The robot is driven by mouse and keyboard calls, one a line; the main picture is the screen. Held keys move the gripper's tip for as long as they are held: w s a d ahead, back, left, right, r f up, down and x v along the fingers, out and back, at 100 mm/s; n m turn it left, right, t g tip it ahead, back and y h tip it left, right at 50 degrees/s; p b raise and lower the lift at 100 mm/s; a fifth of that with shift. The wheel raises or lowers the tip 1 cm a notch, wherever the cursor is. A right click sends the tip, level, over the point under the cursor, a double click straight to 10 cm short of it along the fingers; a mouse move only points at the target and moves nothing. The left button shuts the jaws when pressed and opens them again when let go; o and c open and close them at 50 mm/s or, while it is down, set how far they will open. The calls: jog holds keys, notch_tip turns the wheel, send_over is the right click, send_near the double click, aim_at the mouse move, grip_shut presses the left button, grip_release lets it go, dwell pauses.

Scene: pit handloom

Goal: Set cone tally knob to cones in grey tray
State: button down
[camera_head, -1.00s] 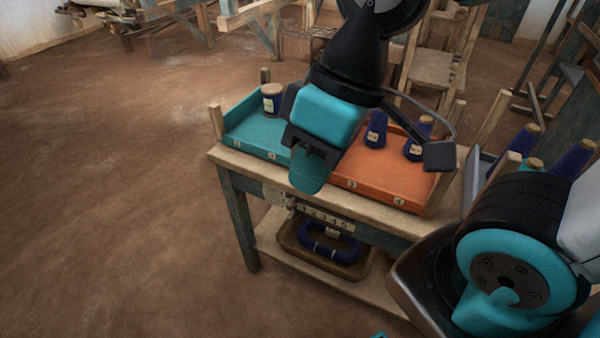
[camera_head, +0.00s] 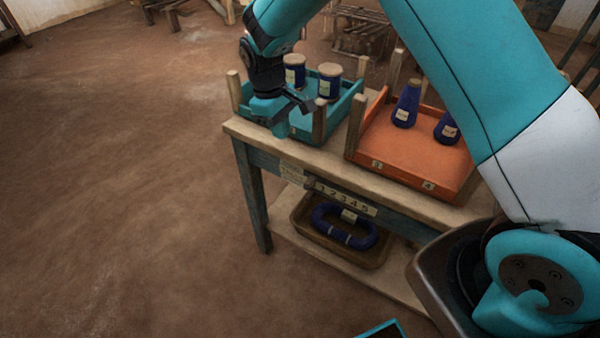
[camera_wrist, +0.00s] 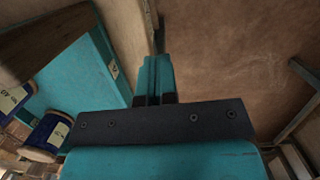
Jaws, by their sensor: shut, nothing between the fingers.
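A strip numbered 1 to 5 (camera_head: 346,199) runs along the table's front edge, and a small dark piece (camera_head: 311,182), perhaps the tally knob, sits at its left end. The grey tray is hidden behind my arm in the head view. My gripper (camera_head: 279,131) is shut and empty, above the table's front edge by the teal tray, to the upper left of the number strip. In the wrist view my shut fingers (camera_wrist: 155,75) point past the table edge over the floor. The strip does not show in that view.
The teal tray (camera_head: 352,103) holds blue spools (camera_head: 330,84); it also shows in the wrist view (camera_wrist: 75,75). The orange tray (camera_head: 405,158) holds two blue cones (camera_head: 405,105). Wooden posts (camera_head: 319,120) rise beside the trays. A basket (camera_head: 340,250) with blue yarn is below. Floor at left is clear.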

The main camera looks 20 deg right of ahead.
aim_at(289, 161)
jog(key=f, duration=0.3)
jog(key=s+f, duration=0.1)
jog(key=f, duration=0.2)
jog(key=d+f+p, duration=0.1)
jog(key=f, duration=0.2)
jog(key=shift+s+f, duration=0.25)
jog(key=shift+s, duration=0.05)
jog(key=shift+s+d+f+p, duration=0.25)
jog(key=shift+s+d+f, duration=0.25)
jog(key=shift+s, duration=0.2)
jog(key=shift+s+d+f+p, duration=0.2)
jog(key=shift+s+d+f, duration=0.2)
jog(key=shift+s+d, duration=0.25)
jog(key=shift+s+a, duration=0.1)
